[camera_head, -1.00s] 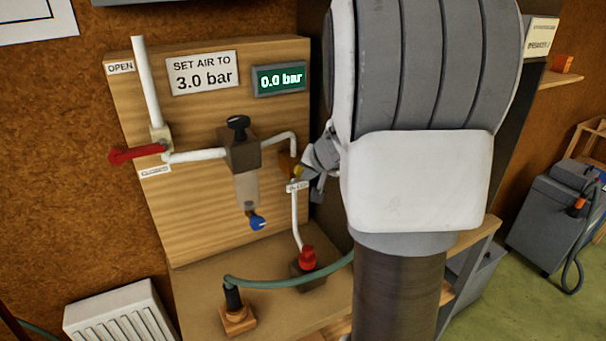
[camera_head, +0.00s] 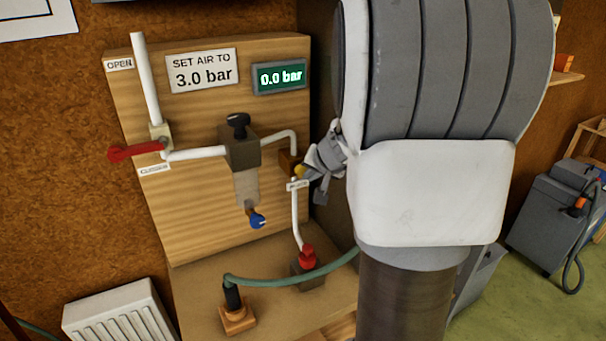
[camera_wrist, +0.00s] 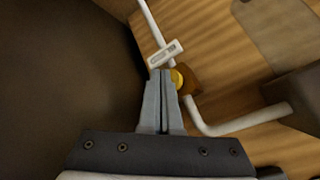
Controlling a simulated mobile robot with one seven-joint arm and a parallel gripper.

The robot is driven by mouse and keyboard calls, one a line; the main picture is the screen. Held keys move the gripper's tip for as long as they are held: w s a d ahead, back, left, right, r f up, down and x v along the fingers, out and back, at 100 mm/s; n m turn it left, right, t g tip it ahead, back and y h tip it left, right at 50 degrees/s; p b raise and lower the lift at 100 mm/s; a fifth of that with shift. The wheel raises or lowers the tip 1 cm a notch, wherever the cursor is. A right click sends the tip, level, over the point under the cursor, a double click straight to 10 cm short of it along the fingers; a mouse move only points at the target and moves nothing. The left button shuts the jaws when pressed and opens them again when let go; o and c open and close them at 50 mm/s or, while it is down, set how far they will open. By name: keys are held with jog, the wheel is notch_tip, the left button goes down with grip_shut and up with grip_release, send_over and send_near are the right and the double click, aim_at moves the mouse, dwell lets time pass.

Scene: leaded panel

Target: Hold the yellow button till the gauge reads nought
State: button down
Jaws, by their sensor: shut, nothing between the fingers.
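The yellow button (camera_head: 299,170) sits on a small brown block at the right end of the white pipe. In the wrist view the button (camera_wrist: 177,79) shows just to the right of my fingertips. My gripper (camera_head: 309,172) is shut and empty close to the right of the button. In the wrist view its two fingers (camera_wrist: 161,74) lie together. I cannot tell whether a fingertip touches the button; a small gap seems to show. The gauge (camera_head: 280,78) on the wooden panel (camera_head: 205,225) is lit green and reads 0.0 bar.
A sign (camera_head: 202,71) reads "SET AIR TO 3.0 bar". A red lever (camera_head: 136,151) points left near the "CLOSED" label. A regulator (camera_head: 240,150) with a black knob, a blue knob (camera_head: 257,221) and a red fitting (camera_head: 307,257) with a green hose stand nearby.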

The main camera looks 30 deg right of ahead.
jog(key=shift+s, duration=0.35)
jog(key=shift+s+a+b, duration=0.15)
jog(key=shift+s+b, duration=0.7)
jog(key=shift+s, duration=1.65)
jog(key=s+a+r+n+y, duration=0.2)
jog(key=a+n, duration=0.1)
jog(key=a, duration=0.4)
jog(key=s+a+r+n+y, duration=0.1)
jog(key=s+a+n, duration=0.15)
jog(key=a, duration=0.55)
jog(key=s+a+n+g, duration=0.1)
jog(key=s+a+n, duration=0.1)
jog(key=s, duration=0.5)
jog(key=s+a+n+g+h, duration=0.1)
jog(key=s+a+g, duration=0.1)
jog(key=s+a, duration=0.2)
jog(key=shift+s+a+r+n+h, duration=0.3)
jog(key=shift+s+a+r+n, duration=0.1)
jog(key=shift+s, duration=1)
